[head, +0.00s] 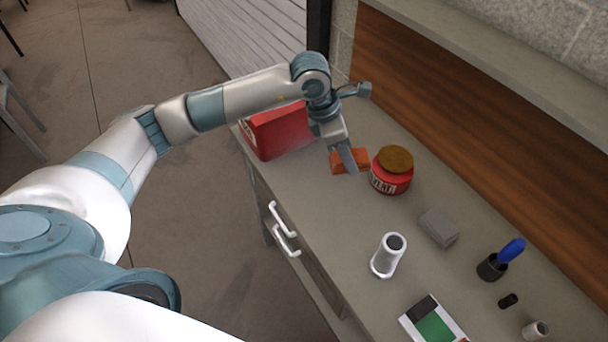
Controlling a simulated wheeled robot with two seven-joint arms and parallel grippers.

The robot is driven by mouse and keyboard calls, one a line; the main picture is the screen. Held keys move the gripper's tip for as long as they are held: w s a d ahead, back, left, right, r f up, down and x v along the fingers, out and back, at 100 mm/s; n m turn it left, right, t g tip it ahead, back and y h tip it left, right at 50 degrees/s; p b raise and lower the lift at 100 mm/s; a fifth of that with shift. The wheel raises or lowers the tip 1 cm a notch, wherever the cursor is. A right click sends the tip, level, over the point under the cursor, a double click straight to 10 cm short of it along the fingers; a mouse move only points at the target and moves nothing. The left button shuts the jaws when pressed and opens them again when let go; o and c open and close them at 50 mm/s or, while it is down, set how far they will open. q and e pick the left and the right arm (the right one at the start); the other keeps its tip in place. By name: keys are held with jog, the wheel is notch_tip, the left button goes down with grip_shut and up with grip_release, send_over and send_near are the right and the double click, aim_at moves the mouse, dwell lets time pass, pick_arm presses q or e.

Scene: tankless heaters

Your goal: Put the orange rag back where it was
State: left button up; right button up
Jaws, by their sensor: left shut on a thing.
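The orange rag (338,167) is a small folded orange piece at the far part of the grey bench top, between a red box and a red jar. My left gripper (348,162) points down over the rag and is shut on it, with its fingers covering part of the rag. Whether the rag touches the bench or is slightly above it cannot be told. My right gripper is not in view.
The red box (275,132) stands just left of the rag, and the red jar (391,172) with a brown lid close to its right. Bare bench (335,215) lies in front.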

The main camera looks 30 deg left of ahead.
pick_arm(q)
jog(key=w+n, duration=0.1)
jog(key=n+t+y, duration=0.1)
jog(key=n, duration=0.1)
jog(key=w+a+n, duration=0.1)
jog(key=n, duration=0.1)
jog(key=shift+w+f+y, duration=0.2)
jog(key=shift+w+y, duration=0.1)
jog(key=shift+w, duration=0.05)
jog(key=s+a+f, duration=0.1)
jog(key=a+f, duration=0.1)
jog(key=a, duration=0.1)
jog(key=s+a+f+b, duration=0.1)
jog(key=a+f, duration=0.1)
jog(key=a, duration=0.2)
jog(key=a+f+b, duration=0.1)
jog(key=a+f, duration=0.1)
jog(key=a, duration=0.1)
jog(key=shift+s+a+f, duration=0.3)
jog(key=shift+s+f, duration=0.05)
jog(key=shift+s, duration=0.05)
jog(key=shift+s+a+f, duration=0.1)
jog(key=shift+a+f, duration=0.05)
jog(key=shift+a, duration=0.15)
jog(key=shift+f, duration=0.1)
jog(key=shift+f+b, duration=0.75)
jog(key=shift+f, duration=1.2)
